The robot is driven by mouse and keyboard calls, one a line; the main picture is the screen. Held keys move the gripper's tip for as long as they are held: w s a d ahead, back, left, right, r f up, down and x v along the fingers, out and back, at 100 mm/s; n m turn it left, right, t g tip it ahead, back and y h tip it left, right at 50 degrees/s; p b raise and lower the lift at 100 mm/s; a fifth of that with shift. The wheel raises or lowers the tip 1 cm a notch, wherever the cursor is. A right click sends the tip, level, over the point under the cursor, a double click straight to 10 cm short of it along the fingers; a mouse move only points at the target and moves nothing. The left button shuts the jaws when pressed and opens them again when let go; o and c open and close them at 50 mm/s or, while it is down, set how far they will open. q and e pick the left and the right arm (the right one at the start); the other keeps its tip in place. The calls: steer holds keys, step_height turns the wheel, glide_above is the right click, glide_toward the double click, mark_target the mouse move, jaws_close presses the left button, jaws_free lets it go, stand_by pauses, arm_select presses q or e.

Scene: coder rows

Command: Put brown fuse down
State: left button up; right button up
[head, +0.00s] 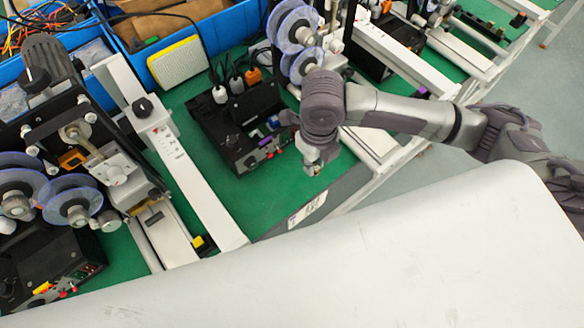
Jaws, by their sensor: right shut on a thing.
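My right gripper (312,166) comes in from the right and points down over the front edge of the green work table (240,197). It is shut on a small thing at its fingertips. The thing is mostly hidden and too small for me to tell its colour or whether it is the brown fuse. The gripper is just right of a black control box (228,123) with plugs and small coloured switches. I cannot make out a brown fuse anywhere else. My left gripper is not in view.
Coder machines with clear reels (68,201) stand at left and at the top middle (292,28). A white rail (190,180) crosses the table. Blue bins (215,30) and a yellow-edged white box (178,62) are behind. Green surface is bare in front of the control box.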

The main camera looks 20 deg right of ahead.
steer(key=w+a+f, duration=0.1)
steer(key=a, duration=0.1)
steer(key=w+a+f, duration=0.1)
steer(key=a, duration=0.1)
steer(key=shift+w+a+f+p, duration=0.1)
steer(key=shift+w+f+p, duration=0.2)
steer(key=shift+f+p, duration=0.05)
steer(key=shift+w+a+f, duration=0.15)
steer(key=shift+a, duration=0.05)
steer(key=shift+f, duration=0.3)
step_height(320, 180, down, 2)
steer(key=shift+f+p, duration=0.25)
steer(key=shift+p, duration=0.2)
steer(key=shift+f, duration=0.55)
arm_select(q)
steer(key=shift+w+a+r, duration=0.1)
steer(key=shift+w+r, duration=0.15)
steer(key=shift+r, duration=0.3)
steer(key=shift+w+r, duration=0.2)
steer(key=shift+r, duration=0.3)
arm_select(e)
steer(key=shift+f, duration=0.1)
steer(key=o, duration=0.7)
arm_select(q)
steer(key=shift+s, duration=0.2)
arm_select(e)
steer(key=shift+o, duration=0.2)
